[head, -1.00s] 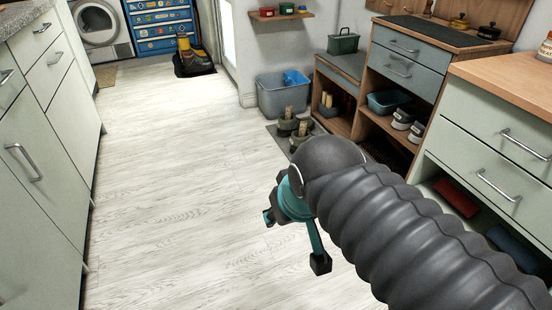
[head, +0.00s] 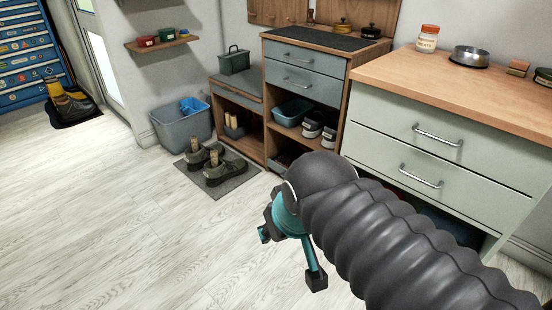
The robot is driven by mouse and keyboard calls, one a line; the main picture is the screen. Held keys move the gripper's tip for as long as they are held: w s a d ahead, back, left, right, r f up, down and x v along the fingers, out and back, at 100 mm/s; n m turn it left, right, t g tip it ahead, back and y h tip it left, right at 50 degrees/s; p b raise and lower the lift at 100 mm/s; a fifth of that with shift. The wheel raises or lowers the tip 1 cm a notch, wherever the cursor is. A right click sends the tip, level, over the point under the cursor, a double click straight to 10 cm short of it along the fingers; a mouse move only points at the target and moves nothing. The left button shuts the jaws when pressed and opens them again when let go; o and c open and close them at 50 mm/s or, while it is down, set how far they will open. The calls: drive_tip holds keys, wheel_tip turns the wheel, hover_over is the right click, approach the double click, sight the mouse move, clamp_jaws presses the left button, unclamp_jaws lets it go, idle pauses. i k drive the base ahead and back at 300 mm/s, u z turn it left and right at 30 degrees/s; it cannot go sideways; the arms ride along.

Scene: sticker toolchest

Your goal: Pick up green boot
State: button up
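A pair of dark grey-green boots with tan tops stands on a small grey mat (head: 234,184) on the floor. The left boot (head: 196,160) and the right boot (head: 214,173) stand side by side. My gripper (head: 290,257) is in front of the camera, low and right of centre, clear of the boots. Its two teal fingers with dark tips are spread apart, with only floor showing between them. Another pair of boots, dark with yellow (head: 72,105), stands on a black mat at the far left.
A grey bin (head: 180,128) stands behind the boots. A low wooden shelf unit (head: 243,145) and a drawer cabinet (head: 305,75) line the wall. A pale green counter (head: 440,140) is at the right. A blue toolchest (head: 25,60) is far left. The floor at left is clear.

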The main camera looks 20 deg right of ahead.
sight(227, 170)
drive_tip(key=z, duration=0.5)
drive_tip(key=i, duration=1.6)
drive_tip(key=u, duration=1.1)
drive_tip(key=i, duration=0.6)
drive_tip(key=u, duration=0.65)
